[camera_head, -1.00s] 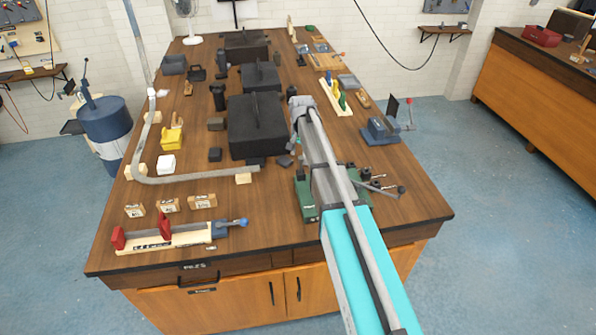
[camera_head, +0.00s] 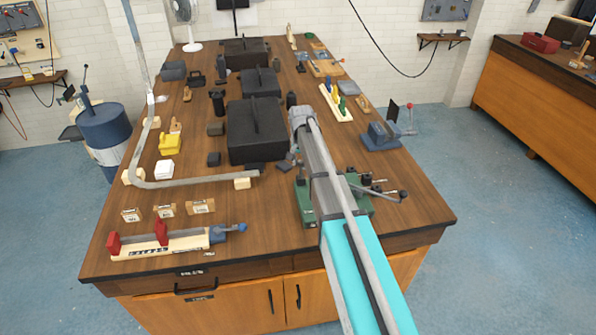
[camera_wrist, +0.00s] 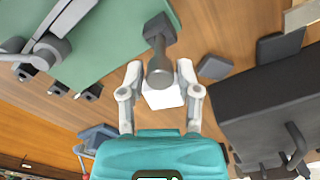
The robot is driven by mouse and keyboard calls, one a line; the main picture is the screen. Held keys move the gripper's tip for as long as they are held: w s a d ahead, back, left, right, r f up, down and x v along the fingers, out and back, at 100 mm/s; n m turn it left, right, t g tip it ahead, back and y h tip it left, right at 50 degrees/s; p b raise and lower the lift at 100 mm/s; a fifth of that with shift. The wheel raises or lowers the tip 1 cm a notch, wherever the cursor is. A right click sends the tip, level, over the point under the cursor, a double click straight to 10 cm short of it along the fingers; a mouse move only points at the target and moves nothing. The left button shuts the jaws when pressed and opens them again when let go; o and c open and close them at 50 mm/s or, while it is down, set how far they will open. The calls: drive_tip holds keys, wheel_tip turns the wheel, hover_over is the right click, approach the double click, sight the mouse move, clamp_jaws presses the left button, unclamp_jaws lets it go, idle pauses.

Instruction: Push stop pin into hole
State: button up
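In the wrist view a dark grey pin-like part with a round end (camera_wrist: 159,70) stands at the edge of a green plate (camera_wrist: 125,45); I take it for the stop pin. My gripper (camera_wrist: 159,76) is open, with one light grey finger on each side of the round end. Gaps show between fingers and pin; I cannot tell whether either touches. A white block-like patch (camera_wrist: 163,97) shows behind the round end. In the head view the green-based bending tool (camera_head: 305,204) sits near the table's front right, partly behind my arm. The gripper and the hole cannot be made out there.
A large black case (camera_head: 256,132) stands left of my arm and shows at right in the wrist view (camera_wrist: 262,105). A lever (camera_head: 382,190) sticks out right of the tool. A bent metal tube (camera_head: 190,181) lies left. The front middle of the wooden table (camera_head: 265,225) is clear.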

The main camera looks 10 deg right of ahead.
clamp_jaws()
drive_tip(key=shift+r+p, duration=0.65)
drive_tip(key=shift+r, duration=0.05)
idle(1.1)
drive_tip(key=shift+r+p, duration=1.8)
drive_tip(key=shift+p, duration=0.05)
drive_tip(key=shift+r, duration=0.1)
drive_tip(key=shift+a+r+m+p, duration=0.4)
drive_tip(key=shift+r+m+p, duration=0.35)
drive_tip(key=shift+m, duration=0.35)
drive_tip(key=shift+s+f, duration=0.1)
